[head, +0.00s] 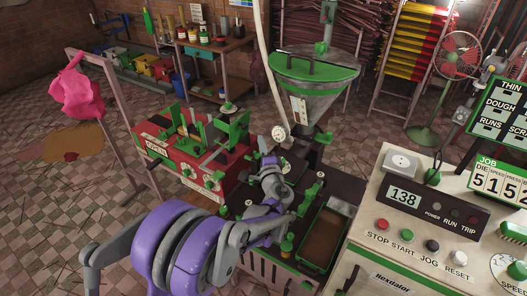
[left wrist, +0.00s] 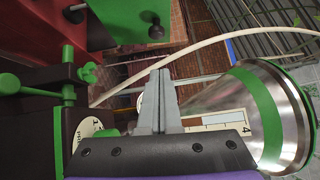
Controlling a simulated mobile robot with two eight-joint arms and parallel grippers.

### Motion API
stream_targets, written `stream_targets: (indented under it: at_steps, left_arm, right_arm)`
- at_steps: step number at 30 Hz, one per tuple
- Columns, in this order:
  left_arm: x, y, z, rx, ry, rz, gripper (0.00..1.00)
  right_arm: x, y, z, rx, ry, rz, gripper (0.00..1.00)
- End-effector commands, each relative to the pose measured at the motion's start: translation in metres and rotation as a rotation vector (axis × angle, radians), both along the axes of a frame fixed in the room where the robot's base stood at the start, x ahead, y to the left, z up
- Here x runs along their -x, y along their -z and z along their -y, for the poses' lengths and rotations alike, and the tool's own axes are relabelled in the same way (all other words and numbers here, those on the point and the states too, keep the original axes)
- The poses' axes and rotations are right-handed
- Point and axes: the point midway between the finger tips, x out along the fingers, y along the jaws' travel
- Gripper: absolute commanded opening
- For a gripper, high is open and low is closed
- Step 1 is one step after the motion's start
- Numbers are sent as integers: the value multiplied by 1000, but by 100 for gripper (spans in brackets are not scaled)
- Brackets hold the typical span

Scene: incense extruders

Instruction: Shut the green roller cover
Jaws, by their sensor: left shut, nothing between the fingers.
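The red machine (head: 190,158) stands left of centre in the head view and carries several green parts. A green panel (head: 238,127) stands up at its right end; it looks like the roller cover, raised. In the left wrist view a green plate (left wrist: 130,18) with dark knobs hangs at the top, perhaps this same cover. My left gripper (head: 268,160) is right of the red machine, in front of the hopper. Its fingers (left wrist: 160,75) are shut and empty, apart from the green plate. My right gripper is not in view.
A metal hopper (head: 310,85) with a green rim stands close behind my left gripper. A pale hose (head: 262,60) hangs beside it. A dark machine bed with a brown tray (head: 323,238) lies below. The control console (head: 430,215) fills the right side.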

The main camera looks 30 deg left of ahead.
Motion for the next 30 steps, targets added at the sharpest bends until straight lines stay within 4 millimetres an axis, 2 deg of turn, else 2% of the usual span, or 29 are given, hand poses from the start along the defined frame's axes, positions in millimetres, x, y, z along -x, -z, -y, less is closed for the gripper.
stream_targets:
  at_steps: [4, 7, 12, 30]
  left_arm:
    - [-24, -3, -21, 0, -3, 0, 0]
    - [-24, -5, -38, -1, -4, 1, 0]
    - [-25, -5, -53, 0, -2, 0, 0]
    - [-26, -7, -58, 17, 0, -2, 0]
  right_arm:
    - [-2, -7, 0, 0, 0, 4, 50]
    - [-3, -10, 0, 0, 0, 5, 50]
    - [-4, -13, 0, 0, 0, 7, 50]
    - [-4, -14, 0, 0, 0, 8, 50]
